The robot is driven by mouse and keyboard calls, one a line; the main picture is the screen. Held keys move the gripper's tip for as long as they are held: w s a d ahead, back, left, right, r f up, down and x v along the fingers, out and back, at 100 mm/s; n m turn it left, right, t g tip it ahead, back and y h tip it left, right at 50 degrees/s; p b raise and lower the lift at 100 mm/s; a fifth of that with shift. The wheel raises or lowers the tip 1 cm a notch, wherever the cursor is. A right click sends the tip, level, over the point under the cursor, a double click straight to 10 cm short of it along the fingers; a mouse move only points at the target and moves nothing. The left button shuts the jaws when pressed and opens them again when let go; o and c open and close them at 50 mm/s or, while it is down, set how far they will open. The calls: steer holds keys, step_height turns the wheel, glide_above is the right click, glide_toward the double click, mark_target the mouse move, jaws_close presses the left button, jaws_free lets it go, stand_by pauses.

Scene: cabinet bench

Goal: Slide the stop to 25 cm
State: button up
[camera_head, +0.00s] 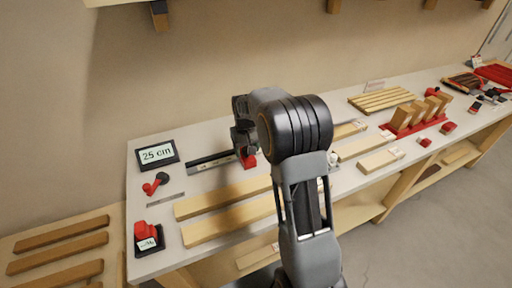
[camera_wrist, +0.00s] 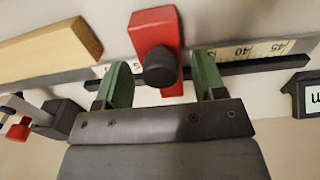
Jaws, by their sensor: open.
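The red stop (camera_wrist: 150,30) with its black round knob (camera_wrist: 160,66) sits on the dark rail (camera_wrist: 262,66) with a white scale (camera_wrist: 262,50). In the wrist view, 40 and 45 show right of the stop and a partly covered number ending in 5 shows just left. The stop's exact reading is hidden. My gripper (camera_wrist: 161,72) is open, its green fingers on either side of the knob, with gaps visible. In the head view, my gripper (camera_head: 245,145) is over the rail's right part, and the red stop (camera_head: 249,162) shows below it. A display (camera_head: 157,154) reads 25 cm.
A red handled tool (camera_head: 150,188) and a red block device (camera_head: 147,236) lie at the bench's left. Long wooden boards (camera_head: 222,196) lie in front of the rail. Upright wooden blocks (camera_head: 405,117) stand in a red holder at right.

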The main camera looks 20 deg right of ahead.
steer(key=shift+r+p, duration=3.35)
steer(key=shift+r, duration=1.15)
steer(key=shift+w, duration=0.1)
steer(key=s+a+r+t, duration=0.2)
steer(key=s+r, duration=0.2)
steer(key=s, duration=0.7)
steer(key=s+a+r+t, duration=0.2)
steer(key=s+a+r, duration=0.1)
steer(key=s, duration=0.9)
steer(key=shift+a+r+t, duration=0.3)
steer(key=shift+a+r, duration=0.05)
steer(key=shift+r, duration=0.35)
